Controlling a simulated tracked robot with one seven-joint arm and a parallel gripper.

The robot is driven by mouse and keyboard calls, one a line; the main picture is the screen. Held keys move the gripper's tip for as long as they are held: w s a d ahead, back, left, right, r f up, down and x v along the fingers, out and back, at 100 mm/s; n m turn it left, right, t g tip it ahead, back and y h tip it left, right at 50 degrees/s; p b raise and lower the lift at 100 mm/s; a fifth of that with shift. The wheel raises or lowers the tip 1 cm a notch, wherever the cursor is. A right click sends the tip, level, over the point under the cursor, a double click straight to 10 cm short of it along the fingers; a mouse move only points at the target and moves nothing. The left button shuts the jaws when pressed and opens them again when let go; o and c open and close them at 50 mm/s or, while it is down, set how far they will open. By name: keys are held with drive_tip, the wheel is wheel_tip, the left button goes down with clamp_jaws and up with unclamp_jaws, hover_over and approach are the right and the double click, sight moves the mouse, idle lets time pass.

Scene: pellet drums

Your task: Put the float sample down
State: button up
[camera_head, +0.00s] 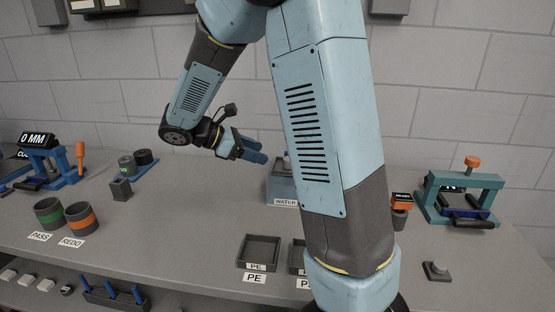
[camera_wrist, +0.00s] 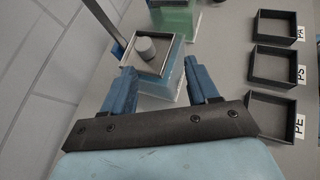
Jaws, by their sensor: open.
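My gripper (camera_head: 262,152) is open, with its blue fingers pointing right above the bench in the head view. In the wrist view the fingers (camera_wrist: 160,76) are spread apart with nothing between the tips. Beyond them is a water tank (camera_wrist: 172,78) with a grey square top holding a short grey cylinder (camera_wrist: 146,48), perhaps the float sample. The fingers are apart from this cylinder. The tank labelled WATER (camera_head: 283,190) also shows in the head view, partly hidden by my arm. No other float sample can be made out.
Empty trays stand beside the tanks: PE (camera_wrist: 253,124), PS (camera_wrist: 253,78) and PA (camera_wrist: 256,38). A green tank (camera_wrist: 178,18) lies beyond the water tank. PASS (camera_head: 48,221) and REDO (camera_head: 81,228) cups stand left. A teal press (camera_head: 428,200) stands right.

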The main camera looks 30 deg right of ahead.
drive_tip(key=s+a+r+m+t+y, duration=0.1)
drive_tip(key=s+r+m+t+y, duration=0.2)
drive_tip(key=s+m+y, duration=0.3)
drive_tip(key=s+r+m+t+y, duration=0.3)
drive_tip(key=s+m+y, duration=0.3)
drive_tip(key=s, duration=0.9)
drive_tip(key=shift+s+a+r+m+t, duration=0.2)
drive_tip(key=shift+a+r+m+t, duration=0.4)
drive_tip(key=shift+m, duration=1.1)
drive_tip(key=shift+d+r, duration=0.15)
drive_tip(key=shift+d, duration=0.05)
